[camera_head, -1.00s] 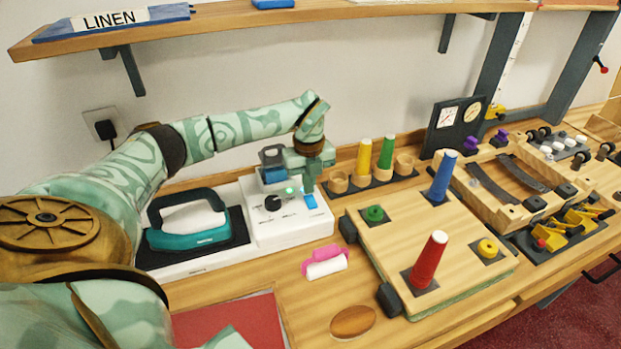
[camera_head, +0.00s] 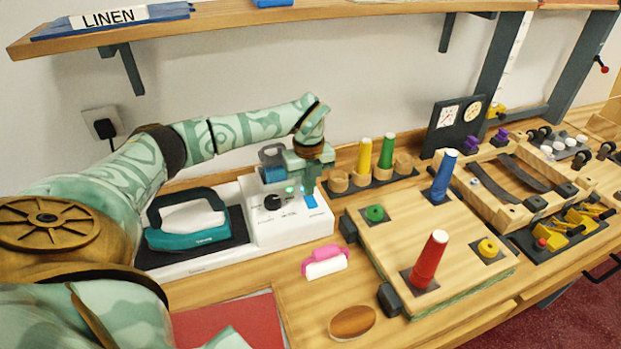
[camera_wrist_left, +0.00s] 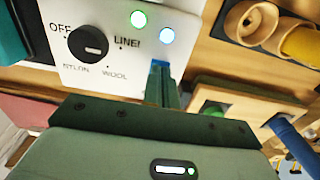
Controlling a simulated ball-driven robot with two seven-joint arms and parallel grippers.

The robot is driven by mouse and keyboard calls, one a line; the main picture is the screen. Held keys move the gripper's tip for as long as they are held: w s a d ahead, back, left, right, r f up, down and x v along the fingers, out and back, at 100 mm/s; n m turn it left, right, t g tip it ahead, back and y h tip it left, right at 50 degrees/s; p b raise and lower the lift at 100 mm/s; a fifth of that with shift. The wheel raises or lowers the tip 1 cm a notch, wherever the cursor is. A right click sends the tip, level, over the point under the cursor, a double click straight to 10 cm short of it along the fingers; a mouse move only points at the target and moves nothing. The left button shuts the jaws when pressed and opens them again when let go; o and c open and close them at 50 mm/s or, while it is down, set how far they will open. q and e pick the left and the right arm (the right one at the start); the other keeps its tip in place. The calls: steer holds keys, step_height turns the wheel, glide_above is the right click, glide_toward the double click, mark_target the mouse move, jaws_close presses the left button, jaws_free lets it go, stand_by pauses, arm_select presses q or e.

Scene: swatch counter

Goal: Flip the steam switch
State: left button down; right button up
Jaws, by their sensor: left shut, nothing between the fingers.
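The steam switch (camera_head: 311,202) is a small blue rocker on the white iron station (camera_head: 262,232), right of the black dial (camera_head: 272,202). My left gripper (camera_head: 309,190) is shut and empty, pointing down with its fingertips at the switch. In the left wrist view the fingers (camera_wrist_left: 162,88) cover part of the blue switch (camera_wrist_left: 158,66); I cannot tell whether they touch it. A green light (camera_wrist_left: 139,19) and a blue light (camera_wrist_left: 167,35) are lit above it. The dial's white mark (camera_wrist_left: 97,49) faces the LINEN side. My right gripper is not in view.
A teal iron (camera_head: 187,228) rests on the station's left part. A board with coloured pegs (camera_head: 395,234) stands right, and spool cups (camera_head: 339,181) behind. A shelf (camera_head: 250,22) runs above.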

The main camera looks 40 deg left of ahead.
arm_select(q)
steer(key=shift+f, duration=0.5)
step_height(320, 180, up, 7)
steer(key=p, duration=0.6)
steer(key=shift+r, duration=0.15)
stand_by(0.3)
steer(key=shift+s+f, duration=0.1)
steer(key=shift+f, duration=0.1)
